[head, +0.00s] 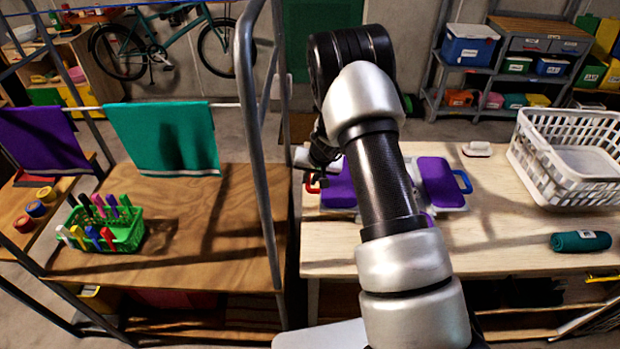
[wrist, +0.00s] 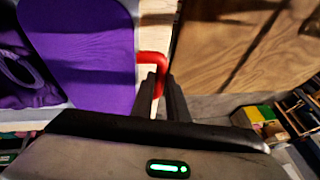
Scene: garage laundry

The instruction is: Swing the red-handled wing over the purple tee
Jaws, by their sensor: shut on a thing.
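The folding board (head: 338,204) lies on the pale bench, its pale edges showing around purple cloth. The purple tee (head: 437,182) is spread on it; its middle is hidden behind my arm. In the wrist view, flat purple cloth (wrist: 85,55) covers the red-handled wing, with creased purple cloth at the far left. The red handle (head: 311,186) is at the board's left edge and shows in the wrist view (wrist: 151,59). My gripper (wrist: 160,82) is shut on this handle; it also shows from the head (head: 318,178). A blue handle (head: 464,181) is at the right edge.
A white basket (head: 565,158) and a rolled teal cloth (head: 580,241) are on the bench at right. A grey post (head: 262,150) stands left of my gripper. The brown table (head: 200,260) holds a green crate (head: 126,236); a teal cloth (head: 163,139) hangs above it.

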